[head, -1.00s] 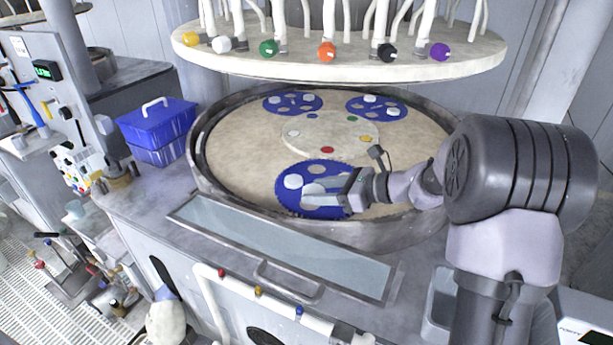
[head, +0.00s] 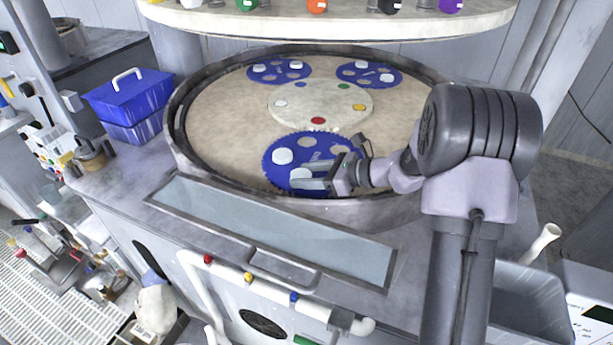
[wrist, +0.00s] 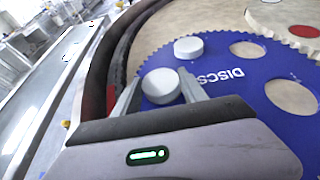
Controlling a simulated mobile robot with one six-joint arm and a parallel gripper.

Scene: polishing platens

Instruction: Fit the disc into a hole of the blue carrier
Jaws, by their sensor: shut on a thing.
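The blue toothed carrier (head: 272,168) lies flat on the beige platen, at the front. In the wrist view the carrier (wrist: 250,78) has the letters "DISCS" and two empty round holes (wrist: 247,50), (wrist: 291,97) in sight. One white disc (wrist: 188,48) sits in the carrier; it also shows in the head view (head: 283,156). My gripper (wrist: 160,92) is shut on another white disc (wrist: 161,84), its fingers on either side. In the head view my gripper (head: 308,178) is over the carrier's front part. The carrier under the held disc is hidden, and I cannot tell its height.
The platen (head: 220,120) has a raised dark rim close to my gripper. Two more blue carriers (head: 279,71), (head: 369,75) lie at the back. A round plate with coloured dots (head: 320,101) is in the middle. A large pale disc (head: 330,22) hangs above.

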